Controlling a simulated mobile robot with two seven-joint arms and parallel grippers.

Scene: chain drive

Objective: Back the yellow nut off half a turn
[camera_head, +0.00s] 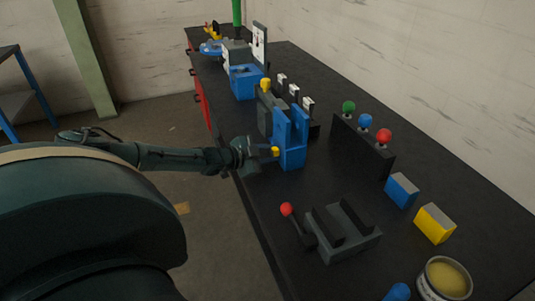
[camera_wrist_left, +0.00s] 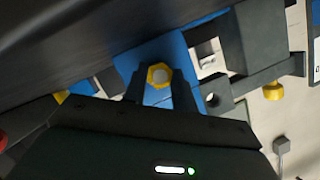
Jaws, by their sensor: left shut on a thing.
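The yellow nut (camera_head: 275,151) sits on the near side of the blue upright bracket (camera_head: 291,153) at the bench's front edge. In the left wrist view the yellow nut (camera_wrist_left: 152,73) is a six-sided ring around a grey bolt end, against the blue bracket (camera_wrist_left: 183,63). My left gripper (camera_head: 269,153) reaches in from the left and is shut on the nut. In the left wrist view its dark fingers (camera_wrist_left: 159,86) stand on either side of the nut. My right gripper is not in view.
A second yellow knob (camera_head: 265,84) is on the grey block behind the bracket. A rack with green, blue and red knobs (camera_head: 364,145) stands to the right. A grey fixture with a red-balled lever (camera_head: 286,209) is in front. Blue (camera_head: 402,190) and yellow blocks (camera_head: 435,223) lie right.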

